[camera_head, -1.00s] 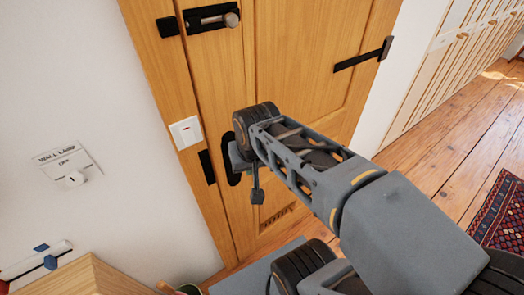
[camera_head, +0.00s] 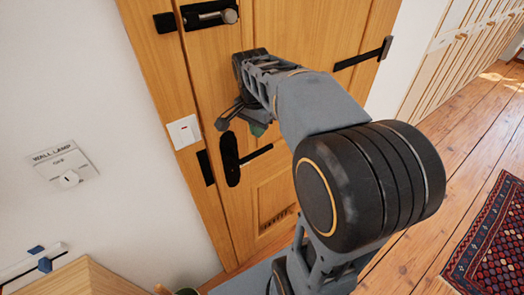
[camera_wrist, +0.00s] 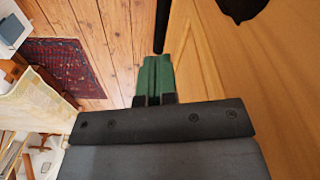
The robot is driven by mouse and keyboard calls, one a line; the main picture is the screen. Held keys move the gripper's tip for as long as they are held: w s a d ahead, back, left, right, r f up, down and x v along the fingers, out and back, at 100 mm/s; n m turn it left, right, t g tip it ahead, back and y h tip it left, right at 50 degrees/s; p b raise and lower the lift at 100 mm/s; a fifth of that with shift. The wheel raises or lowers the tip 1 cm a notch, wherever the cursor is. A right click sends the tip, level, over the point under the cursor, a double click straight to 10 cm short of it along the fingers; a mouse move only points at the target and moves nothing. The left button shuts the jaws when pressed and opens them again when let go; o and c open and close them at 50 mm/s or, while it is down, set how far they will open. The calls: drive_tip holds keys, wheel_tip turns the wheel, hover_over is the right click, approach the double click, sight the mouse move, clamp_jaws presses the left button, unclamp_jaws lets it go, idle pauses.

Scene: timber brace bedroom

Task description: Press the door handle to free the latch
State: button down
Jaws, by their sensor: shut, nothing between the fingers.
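The black door handle (camera_head: 257,154) sticks out to the right from its dark back plate (camera_head: 231,165) on the wooden door (camera_head: 285,175) in the head view. My gripper (camera_head: 257,129) is just above the lever, with a small gap showing in this view. In the wrist view my green fingers (camera_wrist: 155,72) are shut together and empty. A dark bar, seemingly the lever (camera_wrist: 162,25), lies just beyond their tips. I cannot tell from there whether they touch. The lever looks about level.
A sliding bolt (camera_head: 210,15) sits high on the door. A white switch (camera_head: 184,131) is on the frame and a wall lamp panel (camera_head: 63,166) on the left wall. A wooden box (camera_head: 65,280) stands lower left. Open floor (camera_head: 455,165) and a patterned rug (camera_head: 495,240) lie right.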

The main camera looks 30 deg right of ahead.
sight(256, 156)
drive_tip(key=shift+w+d+f+b, duration=0.1)
drive_tip(key=shift+d+f+b, duration=0.05)
drive_tip(key=shift+f+b, duration=1.45)
drive_tip(key=shift+d+f+b, duration=0.15)
drive_tip(key=shift+f+b, duration=1)
drive_tip(key=shift+f, duration=0.75)
wheel_tip(256, 156, down, 4)
drive_tip(key=b, duration=0.2)
drive_tip(key=shift+r+b, duration=0.2)
drive_tip(key=shift+b, duration=0.2)
drive_tip(key=shift+r, duration=0.15)
drive_tip(key=shift+a+r, duration=0.15)
drive_tip(key=shift+a, duration=0.1)
drive_tip(key=shift+s+a+r+p, duration=0.3)
drive_tip(key=shift+s+a+p, duration=0.15)
drive_tip(key=shift+a, duration=0.3)
drive_tip(key=shift+s+a, duration=0.2)
drive_tip(key=shift+a, duration=0.05)
